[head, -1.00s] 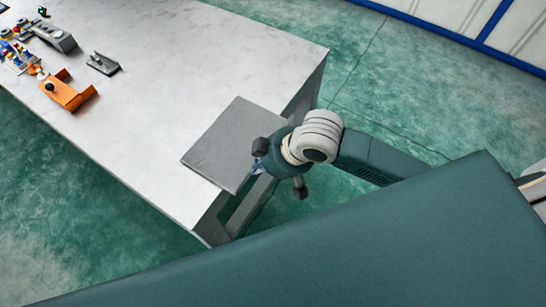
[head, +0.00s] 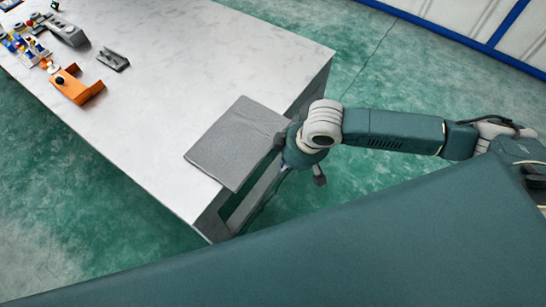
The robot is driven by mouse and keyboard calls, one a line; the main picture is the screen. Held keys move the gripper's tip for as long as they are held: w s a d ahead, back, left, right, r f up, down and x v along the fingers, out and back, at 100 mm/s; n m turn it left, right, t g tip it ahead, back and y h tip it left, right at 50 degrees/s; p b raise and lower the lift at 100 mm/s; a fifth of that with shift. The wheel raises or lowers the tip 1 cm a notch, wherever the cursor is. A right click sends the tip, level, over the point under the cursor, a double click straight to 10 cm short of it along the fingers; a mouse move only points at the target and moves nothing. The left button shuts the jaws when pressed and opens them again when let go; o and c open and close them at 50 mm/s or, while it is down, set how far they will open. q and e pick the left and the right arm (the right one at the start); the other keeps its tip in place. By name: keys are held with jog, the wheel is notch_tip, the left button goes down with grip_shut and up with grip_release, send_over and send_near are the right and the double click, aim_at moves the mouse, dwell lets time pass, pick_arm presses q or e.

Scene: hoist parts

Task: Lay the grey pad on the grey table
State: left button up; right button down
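The grey pad (head: 236,145) is a flat dark grey square at the near right end of the pale grey table (head: 150,120). It lies flat over the tabletop, with its right side at or slightly past the table's end edge. My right gripper (head: 300,161) is just right of the pad, beyond the table end. Its two dark fingers are spread apart with nothing seen between them. One finger is close to the pad's right edge; whether they touch is unclear. My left gripper is out of view.
At the table's far left are an orange bracket (head: 80,89), a small dark grey bracket (head: 113,60), a grey part (head: 66,31) and several small coloured parts (head: 22,45). The tabletop between them and the pad is clear. Green floor surrounds the table.

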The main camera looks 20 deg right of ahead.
aim_at(264, 154)
jog(key=shift+w+a+f+p, duration=0.35)
jog(key=shift+w+a, duration=0.35)
jog(key=shift+w, duration=0.2)
jog(key=shift+w+a+f+p, duration=0.25)
jog(key=shift+w+a+f, duration=0.1)
jog(key=shift+w+a, duration=0.45)
jog(key=shift+d, duration=0.15)
jog(key=shift+w+a+r+p, duration=0.1)
jog(key=shift+w+a+p, duration=0.25)
jog(key=shift+w+a, duration=0.65)
jog(key=shift+w, duration=0.4)
jog(key=shift+s, duration=0.1)
